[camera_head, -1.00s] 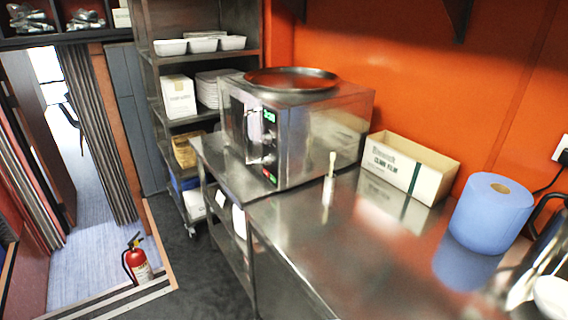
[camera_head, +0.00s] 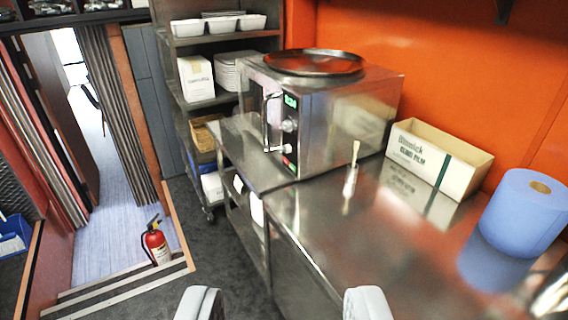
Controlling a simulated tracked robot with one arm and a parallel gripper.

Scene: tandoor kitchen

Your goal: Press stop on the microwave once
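The microwave (camera_head: 345,122) is a steel box on the steel counter, right of the picture's middle. Its front faces left and carries a vertical door handle (camera_head: 267,122). A control strip runs down the front's near edge, with a lit green display (camera_head: 291,101), round knobs (camera_head: 289,126) and small green and red buttons (camera_head: 289,163) at the bottom. The button labels are too small to read. My gripper (camera_head: 285,306) shows as two pale fingertips at the bottom edge, wide apart with nothing between them. It is well short of the microwave.
A dark round tray (camera_head: 314,62) lies on the microwave. A fire extinguisher (camera_head: 157,243) stands by the doorway. The grey floor left of the counter is clear.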

